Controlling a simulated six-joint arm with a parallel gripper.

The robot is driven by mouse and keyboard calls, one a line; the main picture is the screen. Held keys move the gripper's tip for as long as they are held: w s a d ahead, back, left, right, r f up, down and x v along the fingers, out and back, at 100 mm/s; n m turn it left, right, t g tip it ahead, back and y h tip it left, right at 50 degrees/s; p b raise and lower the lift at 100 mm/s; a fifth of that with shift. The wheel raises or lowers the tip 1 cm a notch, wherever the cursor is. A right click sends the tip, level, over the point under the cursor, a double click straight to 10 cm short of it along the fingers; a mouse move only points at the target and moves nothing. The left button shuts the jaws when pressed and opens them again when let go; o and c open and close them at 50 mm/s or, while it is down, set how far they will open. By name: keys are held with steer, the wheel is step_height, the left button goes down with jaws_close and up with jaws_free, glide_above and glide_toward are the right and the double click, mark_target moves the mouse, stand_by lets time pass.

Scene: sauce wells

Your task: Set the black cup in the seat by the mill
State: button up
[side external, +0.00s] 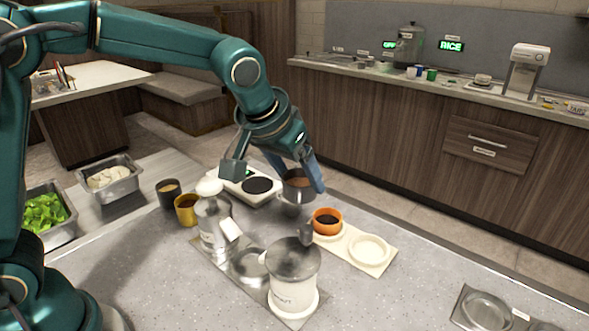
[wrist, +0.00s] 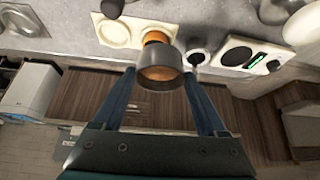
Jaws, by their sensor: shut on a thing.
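My gripper (side external: 295,174) is shut on the black cup (side external: 296,188), a dark grey-black cup with brown sauce inside. It holds the cup above the counter, behind the orange cup (side external: 327,221). In the wrist view the black cup (wrist: 160,78) sits between my blue fingers, its brown contents facing the camera. A cream plate (side external: 388,262) has one seat filled by the orange cup and one empty seat. A metal plate (side external: 226,262) lies between a white-capped bottle (side external: 210,225) and a grey-topped white container (side external: 292,285). I cannot tell for certain which is the mill.
A dark cup (side external: 168,193) and a yellow cup (side external: 186,210) stand at left. A white device with black discs (side external: 240,182) lies behind. Food pans (side external: 107,178) are at far left. A small metal tray (side external: 487,310) is at right; the right-hand counter is mostly free.

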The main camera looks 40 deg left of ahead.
steer(key=shift+s+n+y, duration=0.5)
steer(key=shift+s+n, duration=0.3)
steer(key=shift+n, duration=0.4)
steer(key=s+a+r+n+g+y, duration=0.2)
steer(key=s+a+n+g+y, duration=0.3)
steer(key=n, duration=0.8)
steer(key=shift+h, duration=0.4)
steer(key=shift+s+d+f, duration=0.2)
steer(key=shift+d+f, duration=0.05)
steer(key=shift+f, duration=2.2)
steer(key=shift+s+d+f, duration=0.2)
steer(key=shift+f, duration=2.2)
steer(key=shift+s+d+f, duration=0.2)
steer(key=shift+d+f, duration=0.05)
steer(key=shift+f, duration=2.2)
steer(key=shift+f, duration=0.45)
steer(key=o, duration=1.3)
steer(key=shift+r, duration=4)
steer(key=shift+a, duration=0.1)
